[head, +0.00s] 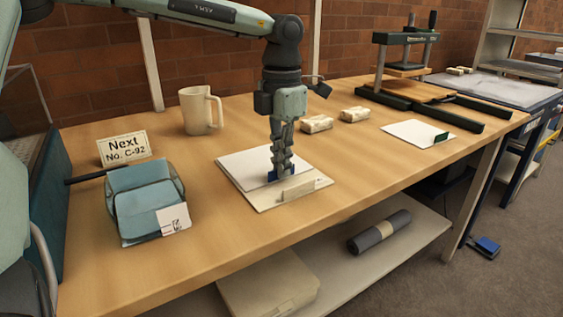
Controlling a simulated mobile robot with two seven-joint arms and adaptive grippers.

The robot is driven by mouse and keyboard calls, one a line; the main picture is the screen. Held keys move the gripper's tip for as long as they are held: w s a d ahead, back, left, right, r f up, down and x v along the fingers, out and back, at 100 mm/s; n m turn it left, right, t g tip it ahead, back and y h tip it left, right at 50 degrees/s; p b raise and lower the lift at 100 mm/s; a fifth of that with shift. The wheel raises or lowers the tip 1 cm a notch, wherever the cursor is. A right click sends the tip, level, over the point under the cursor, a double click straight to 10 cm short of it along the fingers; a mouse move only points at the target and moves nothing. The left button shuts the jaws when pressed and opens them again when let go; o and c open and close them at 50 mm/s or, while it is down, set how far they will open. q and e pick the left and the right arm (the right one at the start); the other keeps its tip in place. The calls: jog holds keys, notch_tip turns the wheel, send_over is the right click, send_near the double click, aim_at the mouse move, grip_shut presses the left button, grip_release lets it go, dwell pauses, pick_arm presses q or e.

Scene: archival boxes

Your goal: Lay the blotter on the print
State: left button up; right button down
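My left gripper (280,172) points down at a small blue tab on a white sheet (240,161). Its fingertips are at the tab and hide part of it; whether they are closed on it I cannot tell. The white sheet lies over a cream board (262,204), which has a cream upright tab (297,188) near its front edge. Another white sheet (408,129) with a dark green tab (440,138) lies flat further right, apart from the gripper. Which sheet is the blotter and which the print is not clear. My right gripper is not in view.
A mug (199,112), a "Next No. C-92" sign (124,148) and a blue-grey box (145,200) stand left. Two wrapped blocks (317,124) (354,114) and a press (405,58) stand behind. A grey roll (380,232) lies on the lower shelf. The table's front middle is clear.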

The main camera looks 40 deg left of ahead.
pick_arm(q)
jog(key=o, duration=0.4)
jog(key=shift+c, duration=0.2)
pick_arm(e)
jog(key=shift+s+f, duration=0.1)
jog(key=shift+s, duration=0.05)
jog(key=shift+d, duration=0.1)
pick_arm(q)
jog(key=shift+r, duration=0.5)
notch_tip(320, 180, up, 11)
jog(key=shift+r+p, duration=0.2)
jog(key=shift+p, duration=0.2)
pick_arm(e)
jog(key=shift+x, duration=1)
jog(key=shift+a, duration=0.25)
